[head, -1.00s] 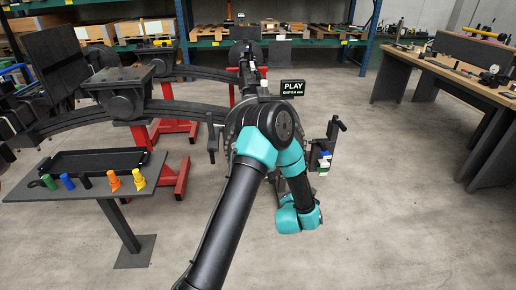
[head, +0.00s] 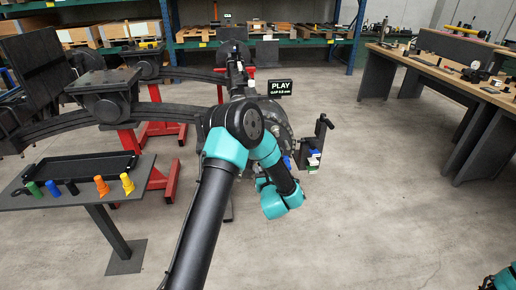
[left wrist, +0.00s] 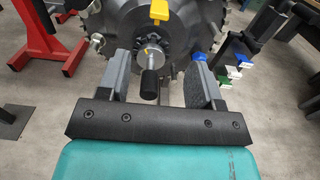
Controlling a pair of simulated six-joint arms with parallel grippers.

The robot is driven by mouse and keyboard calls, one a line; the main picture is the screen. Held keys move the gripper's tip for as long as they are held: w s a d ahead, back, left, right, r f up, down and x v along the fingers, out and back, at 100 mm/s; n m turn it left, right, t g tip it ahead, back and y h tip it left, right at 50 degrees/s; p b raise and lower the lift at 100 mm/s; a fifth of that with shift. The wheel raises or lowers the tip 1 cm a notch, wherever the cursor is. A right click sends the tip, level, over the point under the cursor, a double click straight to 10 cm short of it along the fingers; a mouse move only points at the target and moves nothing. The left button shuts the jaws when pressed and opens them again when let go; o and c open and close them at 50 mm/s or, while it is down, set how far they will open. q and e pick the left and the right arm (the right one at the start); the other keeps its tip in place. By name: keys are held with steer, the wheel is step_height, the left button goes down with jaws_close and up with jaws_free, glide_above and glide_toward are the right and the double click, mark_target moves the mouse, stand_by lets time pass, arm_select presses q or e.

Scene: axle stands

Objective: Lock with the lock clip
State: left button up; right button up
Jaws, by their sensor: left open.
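In the left wrist view, a dark toothed disc (left wrist: 110,20) with a bolted hub fills the top. A yellow tab (left wrist: 159,12) sits above the hub; I cannot tell whether it is the lock clip. A rod with a black knob (left wrist: 149,82) sticks out from the hub towards me, between my fingers in the picture. My left gripper (left wrist: 160,70) is open, a finger on either side of the knob, with nothing visibly held. In the head view my left arm hides most of the hub, and its gripper is hidden.
A "PLAY" display (head: 280,88) stands above the axle. A holder with blue and green pieces (head: 315,155) is right of it. A side table (head: 100,203) at left carries a black tray (head: 85,168) and several coloured plugs. A workbench (head: 440,85) stands right; open floor lies between.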

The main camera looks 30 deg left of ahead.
arm_select(q)
steer(key=x, duration=1.7)
steer(key=shift+w, duration=0.15)
jaws_close()
